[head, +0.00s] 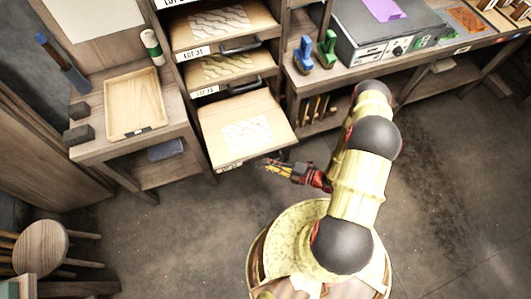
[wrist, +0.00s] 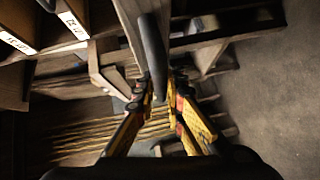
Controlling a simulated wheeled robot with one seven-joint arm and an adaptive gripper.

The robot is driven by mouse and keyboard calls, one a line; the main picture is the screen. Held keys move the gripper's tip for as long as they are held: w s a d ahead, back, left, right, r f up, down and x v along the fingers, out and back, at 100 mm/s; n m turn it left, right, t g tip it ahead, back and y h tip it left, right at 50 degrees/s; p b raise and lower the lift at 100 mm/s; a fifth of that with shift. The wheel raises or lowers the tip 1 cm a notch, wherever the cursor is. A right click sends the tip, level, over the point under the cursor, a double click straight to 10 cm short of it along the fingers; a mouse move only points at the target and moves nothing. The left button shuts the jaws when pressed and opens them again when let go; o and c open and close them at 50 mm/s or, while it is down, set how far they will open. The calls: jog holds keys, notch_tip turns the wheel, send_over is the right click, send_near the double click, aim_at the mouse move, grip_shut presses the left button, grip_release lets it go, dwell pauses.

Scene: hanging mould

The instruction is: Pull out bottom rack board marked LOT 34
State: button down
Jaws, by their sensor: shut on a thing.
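The bottom rack board (head: 225,118) juts out of the rack well beyond the boards above it, with a pale patterned sheet (head: 248,134) on top. A white label sits on its front edge; its lettering is too small to read surely. My gripper (head: 268,166) is at the right part of that front edge. In the wrist view my gripper (wrist: 162,98) is shut on the board's dark handle (wrist: 152,50), which runs up between the fingers. The board's wooden front (wrist: 130,28) shows beside the handle. The handle is mostly hidden in the head view.
Two boards with dark handles, a middle one (head: 222,68) and an upper one (head: 215,28), sit above. A side table with a wooden tray (head: 136,103) stands left; a workbench with a grey device (head: 385,38) stands right. A stool (head: 40,247) is at lower left. Floor in front is clear.

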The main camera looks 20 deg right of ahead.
jog(key=shift+s, duration=0.4)
jog(key=c, duration=1.8)
grip_release()
jog(key=shift+c, duration=0.2)
jog(key=shift+d, duration=0.15)
jog(key=v, duration=1.2)
